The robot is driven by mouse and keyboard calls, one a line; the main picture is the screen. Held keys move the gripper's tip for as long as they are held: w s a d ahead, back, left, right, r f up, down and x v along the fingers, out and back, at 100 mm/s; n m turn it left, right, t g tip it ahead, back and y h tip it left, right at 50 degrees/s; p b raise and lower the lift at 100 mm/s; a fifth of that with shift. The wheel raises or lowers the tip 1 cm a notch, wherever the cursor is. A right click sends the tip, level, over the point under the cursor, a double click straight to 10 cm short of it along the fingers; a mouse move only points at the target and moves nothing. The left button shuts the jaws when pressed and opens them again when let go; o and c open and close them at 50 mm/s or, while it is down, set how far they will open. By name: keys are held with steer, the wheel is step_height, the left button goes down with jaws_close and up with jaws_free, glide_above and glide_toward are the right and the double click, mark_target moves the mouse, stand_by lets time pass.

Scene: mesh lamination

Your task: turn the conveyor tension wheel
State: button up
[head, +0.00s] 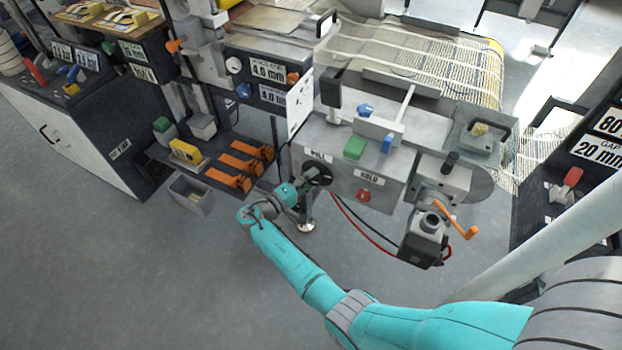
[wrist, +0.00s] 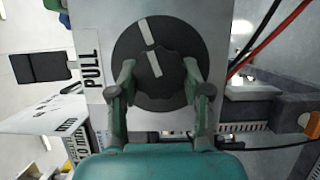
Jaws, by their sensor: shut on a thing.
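The tension wheel is a dark round knob (wrist: 155,72) with a scalloped grip and a white mark, set on a dark disc that carries another white mark. In the wrist view the two marks are nearly in line, both leaning slightly left at the top. My gripper (wrist: 158,84) has its two fingers on either side of the knob and is shut on it. In the head view the dark disc (head: 319,174) shows on the front of the grey machine panel, under the PULL label, with my gripper (head: 308,183) against it.
A PULL label (wrist: 90,70) is left of the disc. Red and black cables (head: 362,228) hang right of the wheel. An orange crank (head: 457,219) sticks out further right. A grey bin (head: 192,194) and a shelf with orange clamps (head: 228,182) stand left. The floor in front is clear.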

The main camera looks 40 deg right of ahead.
steer(key=shift+f+n+h, duration=0.1)
steer(key=shift+n+h, duration=0.3)
steer(key=shift+n, duration=0.6)
steer(key=o, duration=1.2)
steer(key=shift+c, duration=0.2)
steer(key=a+f, duration=0.1)
steer(key=a, duration=1.1)
steer(key=shift+w, duration=0.25)
